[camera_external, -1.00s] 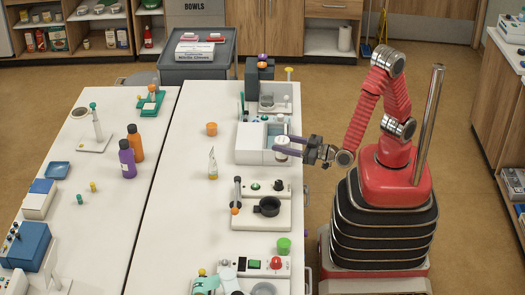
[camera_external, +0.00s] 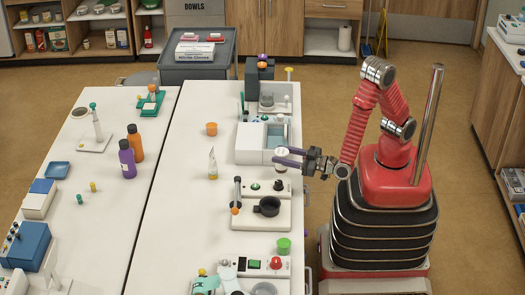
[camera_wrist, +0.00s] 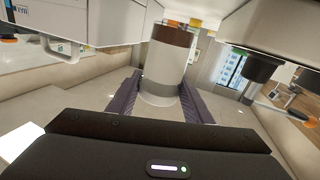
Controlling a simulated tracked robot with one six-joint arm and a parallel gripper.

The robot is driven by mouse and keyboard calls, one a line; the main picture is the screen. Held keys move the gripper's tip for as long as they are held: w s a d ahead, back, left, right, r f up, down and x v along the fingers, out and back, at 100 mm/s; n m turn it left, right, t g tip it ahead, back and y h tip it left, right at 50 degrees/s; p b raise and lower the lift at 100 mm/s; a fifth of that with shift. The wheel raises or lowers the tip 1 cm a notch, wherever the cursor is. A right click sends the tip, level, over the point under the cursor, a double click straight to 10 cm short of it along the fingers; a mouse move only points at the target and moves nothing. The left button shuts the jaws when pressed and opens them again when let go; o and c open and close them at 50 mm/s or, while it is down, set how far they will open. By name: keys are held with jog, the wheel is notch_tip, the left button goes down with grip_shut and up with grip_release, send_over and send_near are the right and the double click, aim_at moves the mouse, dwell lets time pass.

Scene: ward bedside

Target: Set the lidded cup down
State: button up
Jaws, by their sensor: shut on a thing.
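The lidded cup (camera_wrist: 163,72) is a pale, round cup with a brown band at one end in the wrist view. My gripper (camera_wrist: 158,98) is shut on it, with one purple finger along each side. In the outside view my gripper (camera_external: 277,158) reaches in over the right edge of the white table (camera_external: 227,120). The cup's pale top (camera_external: 281,151) shows between the fingers there, in front of the white basin unit. Its lower part is hidden, and I cannot tell whether its base touches the table.
The white basin unit (camera_external: 250,157) stands just behind the cup.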

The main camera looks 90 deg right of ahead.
jog(key=shift+f, duration=0.1)
jog(key=shift+f, duration=1.75)
jog(key=shift+f, duration=0.2)
jog(key=o, duration=1.2)
jog(key=shift+s, duration=0.15)
jog(key=v, duration=1.3)
jog(key=shift+s+a+f, duration=0.2)
jog(key=shift+s, duration=0.05)
jog(key=shift+o, duration=0.2)
